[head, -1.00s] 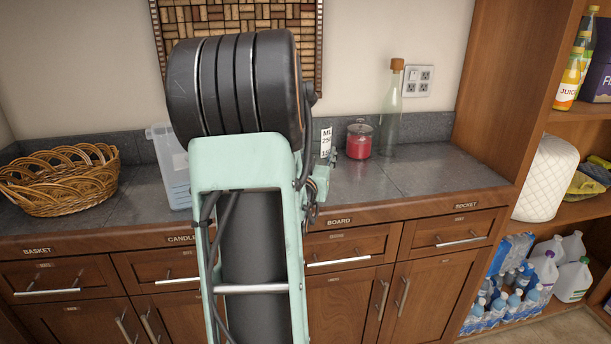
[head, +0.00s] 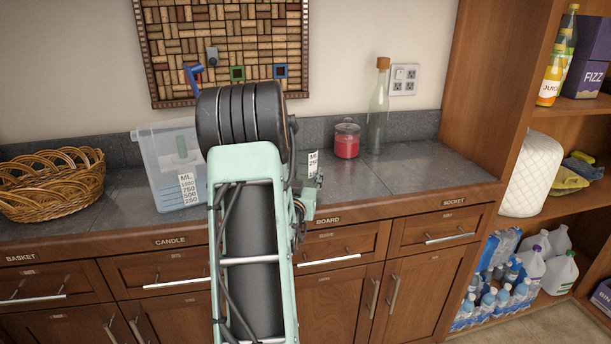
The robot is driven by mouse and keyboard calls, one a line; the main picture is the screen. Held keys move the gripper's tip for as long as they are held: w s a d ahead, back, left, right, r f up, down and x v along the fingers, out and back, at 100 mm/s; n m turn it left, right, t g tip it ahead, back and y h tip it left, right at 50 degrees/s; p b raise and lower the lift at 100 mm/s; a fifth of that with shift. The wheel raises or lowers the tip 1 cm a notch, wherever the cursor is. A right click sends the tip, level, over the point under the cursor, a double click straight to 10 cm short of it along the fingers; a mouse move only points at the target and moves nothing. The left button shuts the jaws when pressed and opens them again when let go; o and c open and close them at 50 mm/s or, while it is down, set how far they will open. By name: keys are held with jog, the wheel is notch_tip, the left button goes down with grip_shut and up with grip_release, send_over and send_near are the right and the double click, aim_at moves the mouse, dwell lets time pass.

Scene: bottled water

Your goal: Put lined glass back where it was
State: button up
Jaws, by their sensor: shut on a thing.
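The lined glass shows only as a narrow strip with a white "ML" label (head: 313,162) to the right of my arm; the rest is hidden behind the arm. My gripper (head: 309,191) shows only in part, just below that label, and its fingertips are hidden. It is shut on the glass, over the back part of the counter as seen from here. Whether the glass touches the counter cannot be told. A clear container (head: 160,170) with a similar "ML" scale stands on the counter to the left of my arm.
A red jar (head: 347,146) and a tall corked bottle (head: 377,115) stand on the counter (head: 410,170) right of my gripper. A wicker basket (head: 50,185) is at the far left. A cork board (head: 170,40) hangs behind. Stocked shelves (head: 545,215) stand at right. The counter's right front is clear.

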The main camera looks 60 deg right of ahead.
jog(key=shift+f, duration=0.15)
jog(key=o, duration=1.5)
jog(key=shift+c, duration=0.2)
jog(key=shift+a+r, duration=0.1)
jog(key=shift+r, duration=0.15)
jog(key=v, duration=1.2)
jog(key=shift+b, duration=0.4)
